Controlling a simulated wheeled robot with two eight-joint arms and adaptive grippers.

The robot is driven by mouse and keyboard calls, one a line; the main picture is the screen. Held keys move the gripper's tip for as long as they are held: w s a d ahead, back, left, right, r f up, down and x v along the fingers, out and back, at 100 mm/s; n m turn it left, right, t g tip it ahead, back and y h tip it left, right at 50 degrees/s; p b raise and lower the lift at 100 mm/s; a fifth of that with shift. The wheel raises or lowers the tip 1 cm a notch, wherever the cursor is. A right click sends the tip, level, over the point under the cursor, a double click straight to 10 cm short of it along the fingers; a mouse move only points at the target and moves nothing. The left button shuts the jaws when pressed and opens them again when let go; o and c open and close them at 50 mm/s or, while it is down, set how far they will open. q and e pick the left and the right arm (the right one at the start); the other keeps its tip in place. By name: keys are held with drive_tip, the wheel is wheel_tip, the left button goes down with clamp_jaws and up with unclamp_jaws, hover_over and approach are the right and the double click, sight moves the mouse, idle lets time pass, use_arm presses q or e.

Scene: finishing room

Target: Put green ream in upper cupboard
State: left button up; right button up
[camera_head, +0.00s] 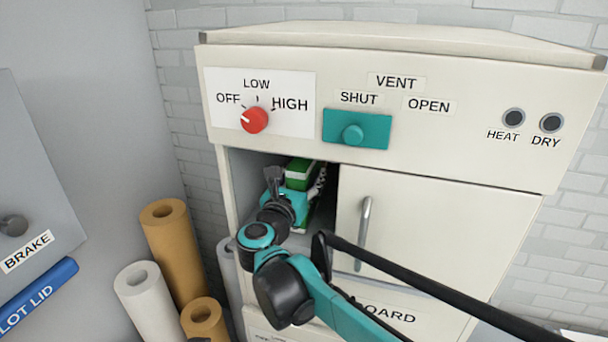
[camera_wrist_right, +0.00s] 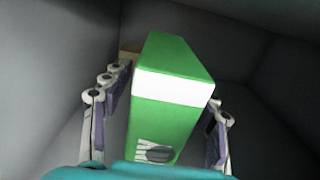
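The green ream (camera_head: 299,172), with a white band, stands inside the open left part of the upper cupboard (camera_head: 232,190). In the right wrist view the ream (camera_wrist_right: 172,90) is between the fingers of my right gripper (camera_wrist_right: 165,105). The fingers are spread, and dark gaps show on both sides of the ream, so it appears open around it. In the head view my right gripper (camera_head: 296,184) reaches into the opening, and my arm hides part of the ream and the shelf. My left gripper is not in view.
A cream door with an upright handle (camera_head: 363,234) covers the opening's right part. Above are a red knob (camera_head: 254,120) and a teal vent slider (camera_head: 355,130). Brown and white rolls (camera_head: 172,245) stand at left. A blue pilot lid bar (camera_head: 40,295) is at lower left.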

drive_tip(key=shift+r, duration=0.15)
drive_tip(key=b, duration=0.2)
approach(295, 188)
drive_tip(key=x, duration=0.5)
drive_tip(key=shift+w, duration=0.15)
drive_tip(key=shift+s+a, duration=0.1)
drive_tip(key=shift+s, duration=0.45)
